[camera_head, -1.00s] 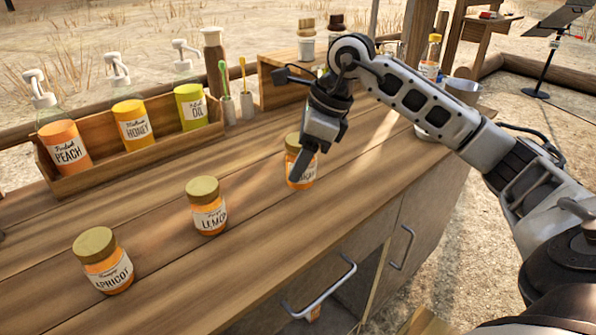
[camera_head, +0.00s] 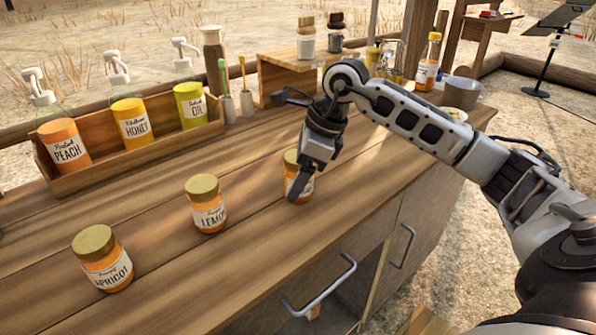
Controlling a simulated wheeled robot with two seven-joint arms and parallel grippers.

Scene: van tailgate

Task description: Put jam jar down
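A jam jar (camera_head: 291,160) with a gold lid and orange contents is at the right end of a row on the wooden counter (camera_head: 250,262). My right gripper (camera_head: 301,182) is around this jar, one dark finger across its front, and appears shut on it. The finger hides most of its label. The jar is upright and at or very near the counter top; I cannot tell whether it touches. The lemon jar (camera_head: 207,208) and the apricot jar (camera_head: 103,262) stand upright to its left. My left gripper is not in view.
A wooden rack (camera_head: 130,165) with peach, honey and oil pump bottles stands at the back left. Cups with brushes (camera_head: 228,107), a wooden box (camera_head: 290,80) and a sauce bottle (camera_head: 428,65) are farther back. Counter between the jars is clear. Drawer handles (camera_head: 325,288) stick out in front.

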